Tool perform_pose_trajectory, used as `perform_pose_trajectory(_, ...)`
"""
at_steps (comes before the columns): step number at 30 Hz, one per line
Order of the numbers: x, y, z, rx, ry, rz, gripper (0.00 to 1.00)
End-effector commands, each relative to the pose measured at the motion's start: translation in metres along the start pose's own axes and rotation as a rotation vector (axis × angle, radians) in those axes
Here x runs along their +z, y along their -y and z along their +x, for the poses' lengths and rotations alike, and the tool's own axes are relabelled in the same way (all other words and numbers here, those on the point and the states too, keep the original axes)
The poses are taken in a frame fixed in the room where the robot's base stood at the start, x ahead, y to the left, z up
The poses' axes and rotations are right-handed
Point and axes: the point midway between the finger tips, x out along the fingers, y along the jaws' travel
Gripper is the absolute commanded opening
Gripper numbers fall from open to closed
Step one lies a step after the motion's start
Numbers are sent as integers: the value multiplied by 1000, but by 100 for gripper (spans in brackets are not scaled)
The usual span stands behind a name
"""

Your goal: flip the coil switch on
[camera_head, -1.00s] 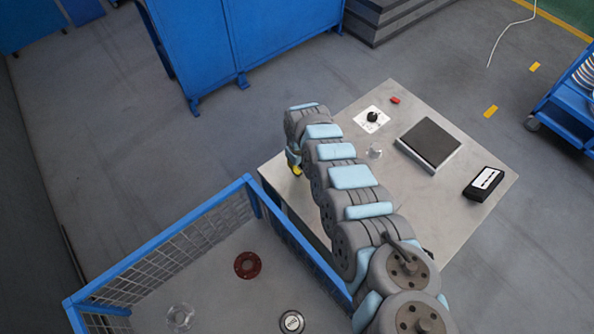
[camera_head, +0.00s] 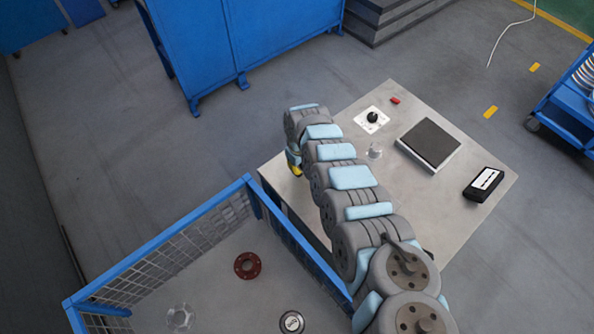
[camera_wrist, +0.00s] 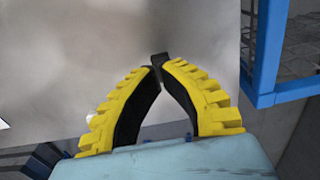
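A white plate with a black knob (camera_head: 372,117), which looks like the coil switch, lies on the far left part of the metal-topped table (camera_head: 440,218). I cannot read its setting. My gripper (camera_wrist: 158,66) has yellow ribbed fingers with black inner pads. Its fingertips come together over the bare grey table top in the wrist view, with no held object visible. In the head view my gripper's yellow part shows low at the table's left edge, to the left of the knob and apart from it, mostly hidden by my arm.
A small red piece (camera_head: 395,100), a clear piece (camera_head: 375,151), a dark-topped square block (camera_head: 430,142) and a black device (camera_head: 484,184) stand on the table. A blue-rimmed mesh crate (camera_head: 160,241) holds a dark red flange (camera_head: 248,265). It borders the table's left side.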

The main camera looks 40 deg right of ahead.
Motion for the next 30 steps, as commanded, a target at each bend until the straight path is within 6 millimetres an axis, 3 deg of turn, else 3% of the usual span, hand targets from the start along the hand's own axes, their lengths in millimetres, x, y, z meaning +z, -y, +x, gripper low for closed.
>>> perform_pose_trajectory(30,0,0,11,0,0,0,0)
